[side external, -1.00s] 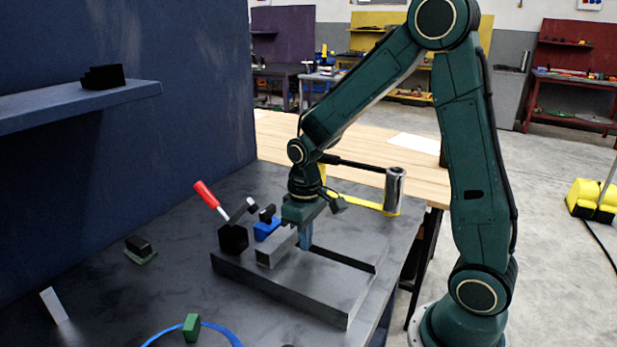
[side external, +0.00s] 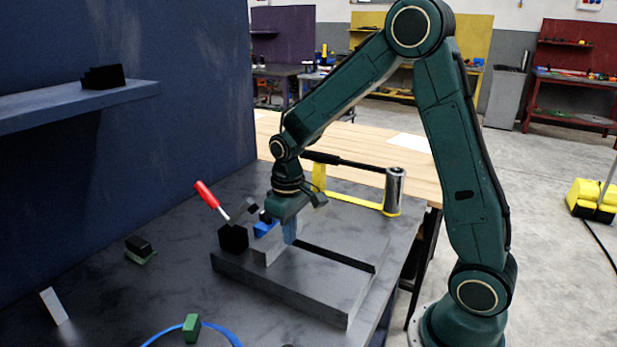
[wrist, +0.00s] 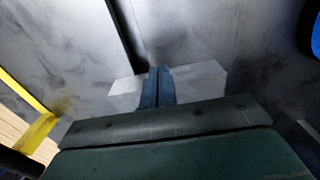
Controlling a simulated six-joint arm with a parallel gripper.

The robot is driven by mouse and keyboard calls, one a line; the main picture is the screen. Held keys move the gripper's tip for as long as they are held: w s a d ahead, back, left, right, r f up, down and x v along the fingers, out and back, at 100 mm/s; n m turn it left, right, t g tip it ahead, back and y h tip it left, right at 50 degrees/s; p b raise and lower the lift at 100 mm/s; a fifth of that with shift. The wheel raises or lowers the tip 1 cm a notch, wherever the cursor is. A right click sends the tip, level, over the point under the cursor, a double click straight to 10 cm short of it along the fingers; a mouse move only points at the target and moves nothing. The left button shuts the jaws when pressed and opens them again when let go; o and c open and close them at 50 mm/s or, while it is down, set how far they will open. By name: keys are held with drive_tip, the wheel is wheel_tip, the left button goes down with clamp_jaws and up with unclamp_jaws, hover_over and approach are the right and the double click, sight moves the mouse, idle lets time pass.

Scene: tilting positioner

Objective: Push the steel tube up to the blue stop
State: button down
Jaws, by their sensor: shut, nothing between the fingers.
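The grey steel tube (side external: 267,250) lies at the left end of the dark fixture (side external: 290,293). In the wrist view the tube (wrist: 203,78) shows as a pale block at the fingers. The blue stop (side external: 264,229) is at the tube's far left side in the side view, partly hidden; I cannot tell whether they touch. My gripper (side external: 290,232) points down with its blue fingers shut and empty. They are right beside the tube, on its right side in the side view. The fingers also show in the wrist view (wrist: 157,86), seemingly against the tube.
A clamp with a red handle (side external: 206,195) and black block (side external: 233,238) stands left of the tube. A yellow bracket with a metal cylinder (side external: 394,190) is behind right. The fixture's middle is clear. A dark blue wall (side external: 190,90) rises at left.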

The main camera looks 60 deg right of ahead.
drive_tip(key=shift+w, duration=0.4)
drive_tip(key=shift+s, duration=0.9)
drive_tip(key=s, duration=0.2)
drive_tip(key=shift+s, duration=0.35)
wheel_tip(320, 180, up, 10)
